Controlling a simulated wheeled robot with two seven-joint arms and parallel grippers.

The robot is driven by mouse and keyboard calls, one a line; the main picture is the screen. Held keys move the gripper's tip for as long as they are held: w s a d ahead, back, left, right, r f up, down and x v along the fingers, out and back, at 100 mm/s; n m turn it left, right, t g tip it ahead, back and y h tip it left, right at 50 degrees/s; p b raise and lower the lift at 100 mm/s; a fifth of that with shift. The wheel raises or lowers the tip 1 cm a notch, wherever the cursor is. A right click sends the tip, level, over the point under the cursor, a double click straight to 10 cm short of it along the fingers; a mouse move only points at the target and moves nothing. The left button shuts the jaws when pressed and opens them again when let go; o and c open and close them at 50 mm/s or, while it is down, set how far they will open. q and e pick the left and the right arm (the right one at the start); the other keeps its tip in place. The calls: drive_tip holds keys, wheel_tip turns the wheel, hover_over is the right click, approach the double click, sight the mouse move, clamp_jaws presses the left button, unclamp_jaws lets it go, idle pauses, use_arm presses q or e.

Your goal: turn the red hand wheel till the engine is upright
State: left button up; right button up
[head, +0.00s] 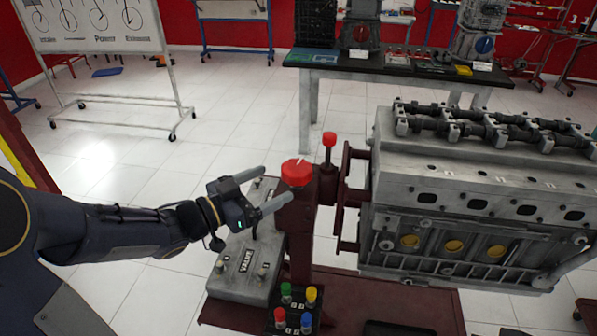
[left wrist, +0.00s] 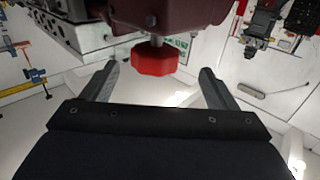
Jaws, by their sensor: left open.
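The red hand wheel (head: 297,172) sits on top of the dark red stand post (head: 299,240), with a white mark on its top. In the left wrist view the red hand wheel (left wrist: 153,60) shows between and just beyond the fingertips. My left gripper (head: 278,183) is open, its two fingers on the near-left side of the wheel, with no clear contact. The grey engine (head: 470,200) hangs on the stand at right, camshafts on top; it looks near upright, but a small tilt is hard to judge. My right gripper is not in view.
A smaller red knob (head: 329,139) stands behind the wheel. A grey valve box (head: 243,268) lies below my left gripper. A box with coloured knobs (head: 293,310) is at the front. A dark bench (head: 400,68) and a whiteboard (head: 95,25) stand behind. Open tiled floor lies at left.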

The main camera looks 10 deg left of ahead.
sight(298, 173)
use_arm(q)
drive_tip(key=shift+d+h, duration=0.3)
drive_tip(key=x, duration=0.7)
drive_tip(key=shift+w+d+p, duration=0.15)
drive_tip(key=shift+w+p, duration=0.05)
drive_tip(key=shift+p, duration=0.2)
drive_tip(key=c, duration=1)
drive_tip(key=y+b, duration=0.1)
drive_tip(key=n+t+b, duration=0.1)
drive_tip(key=shift+f+y+b, duration=0.25)
drive_tip(key=shift+y+b, duration=0.15)
drive_tip(key=shift+r+n+t+y+b, duration=0.1)
drive_tip(key=shift+n+t+y+b, duration=0.2)
drive_tip(key=shift+t+y+b, duration=0.1)
